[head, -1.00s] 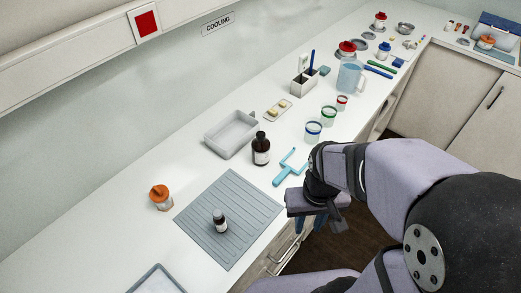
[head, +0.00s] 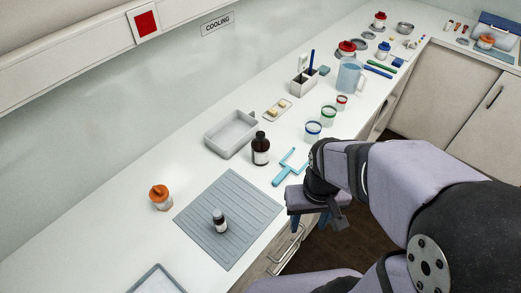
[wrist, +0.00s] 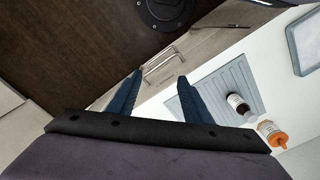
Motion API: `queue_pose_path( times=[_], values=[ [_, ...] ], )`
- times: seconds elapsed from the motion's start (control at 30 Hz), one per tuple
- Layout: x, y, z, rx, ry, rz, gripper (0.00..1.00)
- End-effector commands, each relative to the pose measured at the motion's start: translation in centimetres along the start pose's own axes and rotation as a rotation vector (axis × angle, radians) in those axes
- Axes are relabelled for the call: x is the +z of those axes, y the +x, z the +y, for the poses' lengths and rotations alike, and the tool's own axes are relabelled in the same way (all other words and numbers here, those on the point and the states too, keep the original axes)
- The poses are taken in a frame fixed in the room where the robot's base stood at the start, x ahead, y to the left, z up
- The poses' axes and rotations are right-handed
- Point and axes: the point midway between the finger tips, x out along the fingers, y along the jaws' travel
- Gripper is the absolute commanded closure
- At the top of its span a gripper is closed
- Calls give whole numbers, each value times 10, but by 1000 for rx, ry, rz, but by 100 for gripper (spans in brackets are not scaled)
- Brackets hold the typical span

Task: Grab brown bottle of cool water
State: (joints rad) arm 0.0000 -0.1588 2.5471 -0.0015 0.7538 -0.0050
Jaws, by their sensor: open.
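A large brown bottle (head: 261,153) with a dark cap and pale label stands upright on the white counter, beside the grey tray. A small brown bottle (head: 219,222) with a pale label stands on the grey ribbed mat (head: 245,195); it also shows in the wrist view (wrist: 238,104), right of my fingers. I cannot read which label says cool water. My gripper (head: 309,222) is open and empty, pointing down at the counter's front edge, right of the mat and apart from both bottles. Its blue fingers show spread in the wrist view (wrist: 160,76).
A light-blue tool (head: 288,167) lies on the counter near my wrist. An orange-capped jar (head: 160,197) stands left of the mat. The grey tray (head: 231,135), several small cups and a pitcher (head: 349,75) stand farther back. Drawer handles (head: 288,245) line the front.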

Motion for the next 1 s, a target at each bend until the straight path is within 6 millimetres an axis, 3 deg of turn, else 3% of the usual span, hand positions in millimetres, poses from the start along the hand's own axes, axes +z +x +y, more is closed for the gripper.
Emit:
queue_pose_path(
  times=[0.3, 0.47, 0.77, 1.0],
  values=[
    [-2, -44, 0, -1, -1, 10, 55],
    [-30, -25, -12, -23, -20, 102, 55],
    [-107, 2, -40, -72, -51, 369, 55],
    [-196, 15, -71, -103, -57, 730, 55]
  ],
)
